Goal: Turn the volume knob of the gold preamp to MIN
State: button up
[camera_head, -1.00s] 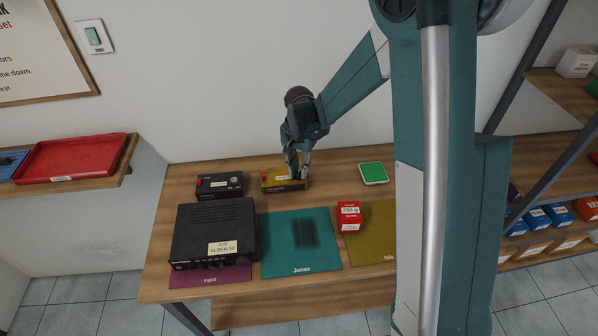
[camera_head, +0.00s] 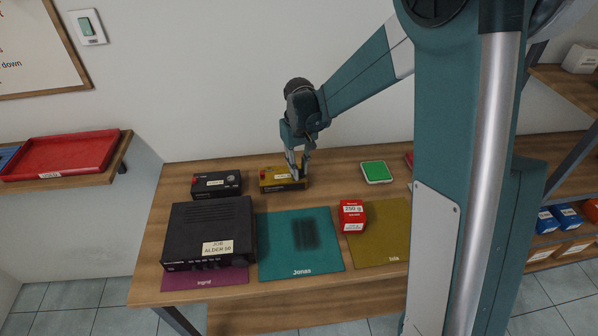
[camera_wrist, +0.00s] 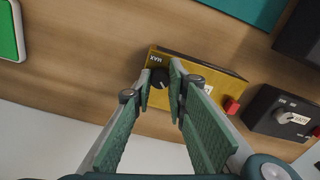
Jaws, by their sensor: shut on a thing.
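The gold preamp (camera_head: 272,179) stands at the back of the wooden table, near the wall. In the wrist view it is a gold-faced box (camera_wrist: 212,80) with a black knob (camera_wrist: 160,74) at its left end, a "MAX" label beside the knob and a red button (camera_wrist: 231,106) at the other end. My gripper (camera_head: 296,178) reaches down onto the right end of the preamp. In the wrist view its fingertips (camera_wrist: 161,86) are shut on the black knob, one on each side. The fingers partly hide the knob and the preamp's face, and I see no MIN label.
A small black device (camera_head: 216,186) stands just left of the preamp. A larger black amplifier (camera_head: 212,225) sits in front of it. A green-topped box (camera_head: 376,172) and a red box (camera_head: 352,217) are to the right.

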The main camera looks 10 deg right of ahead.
jog(key=n+b, duration=0.1)
jog(key=n, duration=0.2)
jog(key=shift+n, duration=0.3)
jog(key=n+b, duration=0.1)
jog(key=n, duration=0.2)
jog(key=shift+n, duration=0.3)
jog(key=n+b, duration=0.1)
jog(key=n, duration=0.2)
jog(key=shift+n, duration=0.4)
jog(key=shift+n+b, duration=0.35)
jog(key=shift+n, duration=1.25)
jog(key=o, duration=0.9)
jog(key=shift+r, duration=0.2)
notch_tip(320, 180, up, 12)
jog(key=shift+f, duration=0.15)
